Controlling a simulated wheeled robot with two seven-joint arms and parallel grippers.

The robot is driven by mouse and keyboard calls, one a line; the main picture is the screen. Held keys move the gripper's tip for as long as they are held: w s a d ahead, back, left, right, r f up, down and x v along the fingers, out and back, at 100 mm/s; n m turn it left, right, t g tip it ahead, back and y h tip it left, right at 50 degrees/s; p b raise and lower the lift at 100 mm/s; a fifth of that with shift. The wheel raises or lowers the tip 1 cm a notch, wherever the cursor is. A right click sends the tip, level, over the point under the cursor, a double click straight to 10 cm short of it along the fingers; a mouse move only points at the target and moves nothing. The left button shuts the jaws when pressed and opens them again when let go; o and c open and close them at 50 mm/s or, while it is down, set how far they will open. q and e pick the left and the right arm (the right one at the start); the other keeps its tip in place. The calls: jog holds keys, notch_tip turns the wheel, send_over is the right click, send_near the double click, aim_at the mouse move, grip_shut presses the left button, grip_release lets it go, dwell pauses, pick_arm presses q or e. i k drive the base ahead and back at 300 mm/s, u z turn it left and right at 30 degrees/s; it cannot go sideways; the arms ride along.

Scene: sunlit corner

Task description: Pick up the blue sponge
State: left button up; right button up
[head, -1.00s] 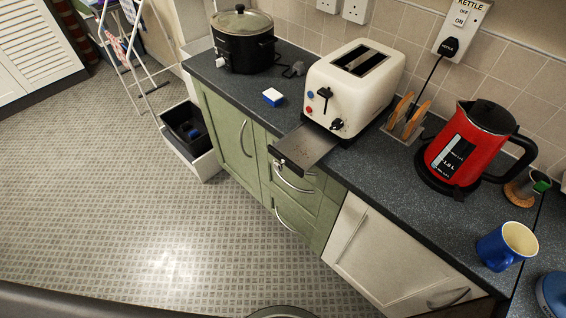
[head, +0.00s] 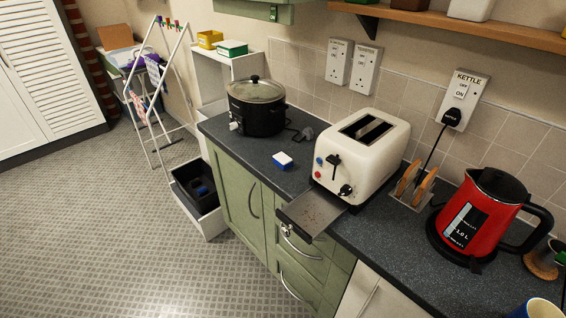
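The blue sponge (head: 283,161) is a small block with a white top and blue sides. It lies on the dark worktop (head: 262,175) in the head view, between the black slow cooker and the cream toaster, near the worktop's front edge. Nothing covers it. Neither of my grippers shows in the head view, so I cannot see whether they are open or shut.
A slow cooker (head: 257,107) stands left of the sponge. A toaster (head: 361,152) stands right, its crumb tray (head: 311,213) sticking out past the front edge. A red kettle (head: 486,216) is farther right. The floor (head: 105,240) is clear.

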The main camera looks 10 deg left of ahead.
aim_at(281, 160)
jog(key=z, duration=0.2)
jog(key=k, duration=0.45)
jog(key=z, duration=0.55)
jog(key=k, duration=0.9)
jog(key=u, duration=0.25)
jog(key=i, duration=0.55)
jog(key=u, duration=0.85)
jog(key=i, duration=0.9)
jog(key=z, duration=0.65)
jog(key=i, duration=0.45)
jog(key=z, duration=0.4)
